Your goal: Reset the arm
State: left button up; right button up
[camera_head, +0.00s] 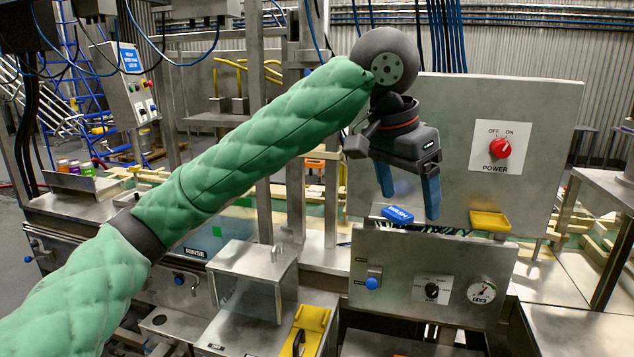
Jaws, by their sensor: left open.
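My left arm, in a green quilted sleeve, reaches in from the lower left of the head view. My left gripper (409,188) hangs at its end with two blue fingers pointing down. The fingers are apart, with nothing between them. The gripper is in front of the grey machine panel (545,130), just above a blue button block (397,215). I cannot tell whether the fingertips touch anything. My right gripper does not show.
A red power knob (500,148) and a yellow block (490,222) are on the panel to the right. A lower box has a dial (431,290) and a gauge (481,290). A metal box (253,275) and a yellow part (308,325) stand below the arm. A control box (131,85) is at left.

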pick_arm(q)
notch_tip(320, 180, down, 18)
jog(key=w+a+n+h, duration=0.1)
jog(key=w+a+h, duration=0.1)
jog(key=w+h, duration=0.15)
jog(key=s+a+f+n+t, duration=0.1)
jog(key=a+f+n, duration=0.15)
jog(key=f, duration=0.45)
jog(key=s+a+f+n+t, duration=0.1)
jog(key=s+a+f, duration=0.1)
jog(key=a+f, duration=0.3)
jog(key=s+a+f+n, duration=0.1)
jog(key=a+f, duration=0.1)
jog(key=f, duration=0.6)
jog(key=s+a+f+n+y, duration=0.5)
jog(key=s+a+f+y, duration=0.2)
jog(key=s+a+f, duration=1.6)
notch_tip(320, 180, down, 22)
jog(key=d+g, duration=0.1)
jog(key=s+f, duration=0.3)
jog(key=f, duration=0.6)
jog(key=s+d+f+g, duration=0.1)
jog(key=s+f, duration=0.2)
jog(key=f, duration=0.7)
jog(key=shift+d+h, duration=0.2)
jog(key=shift+h, duration=0.25)
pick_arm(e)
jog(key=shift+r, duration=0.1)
